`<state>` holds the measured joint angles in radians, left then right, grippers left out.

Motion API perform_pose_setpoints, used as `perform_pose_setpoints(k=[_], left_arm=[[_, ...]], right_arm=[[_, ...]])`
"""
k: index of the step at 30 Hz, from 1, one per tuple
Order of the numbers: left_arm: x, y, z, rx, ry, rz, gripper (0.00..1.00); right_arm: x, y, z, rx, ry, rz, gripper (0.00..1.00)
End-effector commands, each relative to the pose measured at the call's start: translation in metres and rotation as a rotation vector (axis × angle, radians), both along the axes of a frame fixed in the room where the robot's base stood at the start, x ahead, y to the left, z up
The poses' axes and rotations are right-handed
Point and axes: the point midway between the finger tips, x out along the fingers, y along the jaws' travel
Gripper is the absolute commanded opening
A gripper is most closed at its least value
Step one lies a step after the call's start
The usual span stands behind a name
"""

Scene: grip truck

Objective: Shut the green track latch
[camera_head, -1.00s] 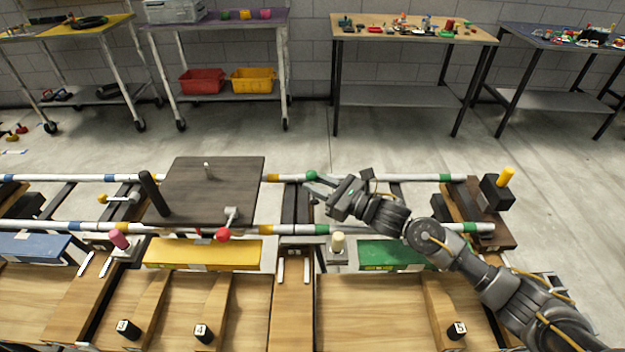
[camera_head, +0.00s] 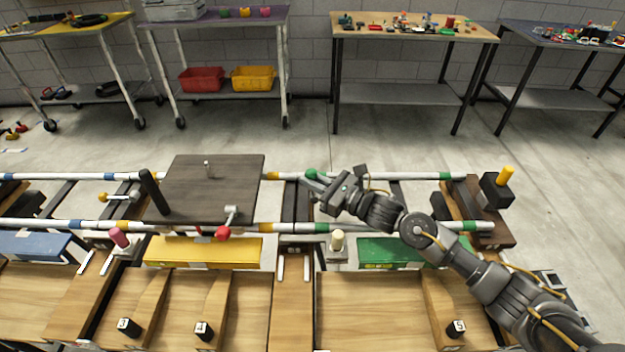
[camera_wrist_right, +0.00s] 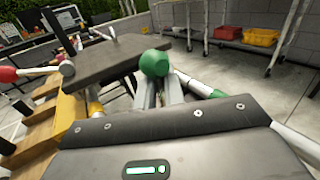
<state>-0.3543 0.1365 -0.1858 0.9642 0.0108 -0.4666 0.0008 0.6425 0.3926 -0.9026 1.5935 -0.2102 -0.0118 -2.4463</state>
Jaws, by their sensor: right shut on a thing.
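The green track latch shows as a round green knob (camera_head: 311,174) by the far rail, right of the dark board. In the right wrist view the green knob (camera_wrist_right: 155,63) sits at the tips of my fingers. My right gripper (camera_head: 316,183) reaches in from the right and is shut on the green knob. The latch's lever and base are mostly hidden by the fingers. My left gripper is not in view.
A dark board (camera_head: 208,188) lies across the two rails to the left. A red-knobbed latch (camera_head: 223,233) is at its near edge and a yellow-knobbed one (camera_head: 103,198) to its left. A cream-topped peg (camera_head: 337,240) stands in front of my right gripper.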

Motion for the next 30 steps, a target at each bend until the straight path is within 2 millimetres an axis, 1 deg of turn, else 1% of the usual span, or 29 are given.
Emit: perform_pose_setpoints(k=[7, 12, 16, 24, 30], left_arm=[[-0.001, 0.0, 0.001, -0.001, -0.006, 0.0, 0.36], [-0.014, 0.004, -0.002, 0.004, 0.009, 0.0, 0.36], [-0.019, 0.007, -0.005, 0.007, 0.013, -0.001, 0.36], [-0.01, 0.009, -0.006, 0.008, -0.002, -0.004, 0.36], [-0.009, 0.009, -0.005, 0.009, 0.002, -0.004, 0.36]], right_arm=[[0.001, 0.003, 0.004, -0.051, -0.006, 0.0, 0.0], [0.001, 0.01, 0.004, -0.153, -0.008, 0.0, 0.0], [0.001, 0.017, 0.002, -0.252, -0.009, 0.0, 0.0], [0.001, 0.03, -0.004, -0.443, -0.009, -0.001, 0.0], [0.001, 0.035, -0.009, -0.545, -0.008, -0.001, 0.0]])
